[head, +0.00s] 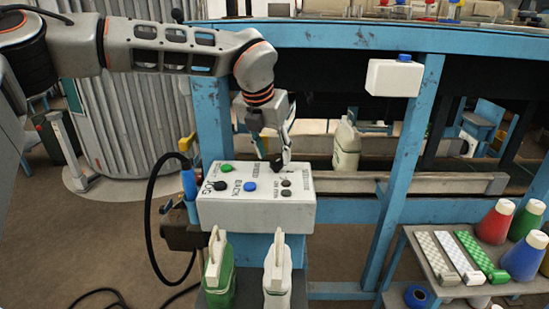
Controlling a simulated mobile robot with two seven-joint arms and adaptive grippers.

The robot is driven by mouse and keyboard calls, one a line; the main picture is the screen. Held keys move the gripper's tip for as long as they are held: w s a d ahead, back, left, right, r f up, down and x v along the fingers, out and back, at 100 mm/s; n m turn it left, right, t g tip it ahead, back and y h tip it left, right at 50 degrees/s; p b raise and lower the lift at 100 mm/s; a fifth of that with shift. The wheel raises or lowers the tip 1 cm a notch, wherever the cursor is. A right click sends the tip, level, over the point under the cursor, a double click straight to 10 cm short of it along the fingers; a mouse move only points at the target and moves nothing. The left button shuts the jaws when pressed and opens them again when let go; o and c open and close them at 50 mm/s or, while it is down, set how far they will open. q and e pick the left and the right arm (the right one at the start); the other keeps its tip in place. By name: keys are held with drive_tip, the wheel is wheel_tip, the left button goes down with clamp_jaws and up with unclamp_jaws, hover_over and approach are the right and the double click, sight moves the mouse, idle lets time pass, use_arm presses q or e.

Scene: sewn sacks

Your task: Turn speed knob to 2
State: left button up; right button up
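The control box (240,212) is white with printed labels and stands on a blue post. Whether the fingers touch the knob is unclear. My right gripper is not in view.
A green jug (219,280) and a white jug (277,280) stand in front of the box. A black cable (150,215) loops at its left. A low table (432,277) with thread cones is at the right. A blue frame (405,150) stands behind.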

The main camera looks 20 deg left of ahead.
sight(276, 162)
use_arm(q)
drive_tip(key=shift+x, duration=1.55)
drive_tip(key=shift+c, duration=0.3)
drive_tip(key=c, duration=1)
drive_tip(key=shift+c, duration=0.2)
